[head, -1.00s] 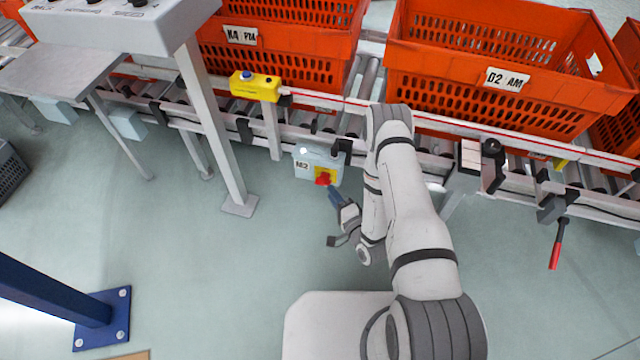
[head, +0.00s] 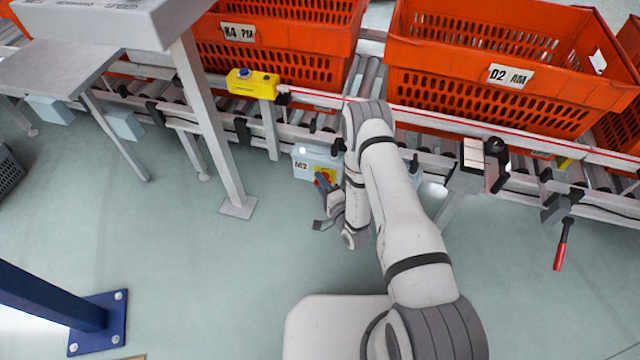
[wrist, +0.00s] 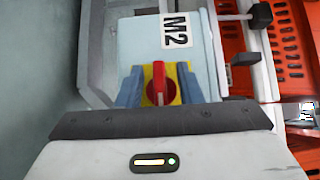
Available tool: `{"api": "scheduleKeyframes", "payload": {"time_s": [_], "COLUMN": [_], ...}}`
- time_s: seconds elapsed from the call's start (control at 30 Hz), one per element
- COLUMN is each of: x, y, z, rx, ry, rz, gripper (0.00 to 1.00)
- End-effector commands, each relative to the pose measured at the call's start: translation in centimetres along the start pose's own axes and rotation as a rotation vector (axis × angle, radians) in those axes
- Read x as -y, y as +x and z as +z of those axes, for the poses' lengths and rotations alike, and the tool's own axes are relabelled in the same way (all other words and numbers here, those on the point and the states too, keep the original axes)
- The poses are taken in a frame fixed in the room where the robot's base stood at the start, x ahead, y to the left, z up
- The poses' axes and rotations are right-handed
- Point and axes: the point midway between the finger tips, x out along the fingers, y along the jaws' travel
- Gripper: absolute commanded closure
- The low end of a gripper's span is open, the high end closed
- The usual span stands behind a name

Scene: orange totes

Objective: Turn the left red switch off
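The red switch (wrist: 158,84) is a rotary knob on a yellow plate (wrist: 172,92), mounted on a pale blue-grey box marked M2 (wrist: 205,55). In the wrist view its handle lies along the picture's vertical. My gripper (wrist: 159,82) is open, with one blue finger on each side of the knob and a gap to the knob on both sides. Whether the fingertips touch the plate I cannot tell. In the head view, the M2 box (head: 303,164) hangs below the conveyor. My gripper (head: 322,183) is right at its front and partly hides the switch.
A yellow button box (head: 252,84) sits on the conveyor rail above. Orange totes (head: 500,98) stand on the rollers. A grey post (head: 213,130) is left of the M2 box, and a red-handled lever (head: 562,245) hangs at right. The floor in front is clear.

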Motion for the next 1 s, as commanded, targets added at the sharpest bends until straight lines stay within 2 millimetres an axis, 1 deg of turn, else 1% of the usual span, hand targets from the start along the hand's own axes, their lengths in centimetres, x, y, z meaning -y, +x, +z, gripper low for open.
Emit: {"api": "scheduleKeyframes", "payload": {"time_s": [0.07,0.4,0.47,0.8,1.0], "x": [0.00,-0.01,-0.01,0.03,0.21], "y": [-0.01,-0.02,-0.02,-0.02,0.04], "z": [0.01,0.02,0.00,-0.35,-0.39], "rx": [0.000,0.000,-0.001,-0.010,-0.010], "ry": [0.000,0.000,-0.001,-0.004,-0.032], "rz": [0.000,0.001,0.001,0.001,0.029], "gripper": [0.69,0.97,0.99,1.00,1.00]}}
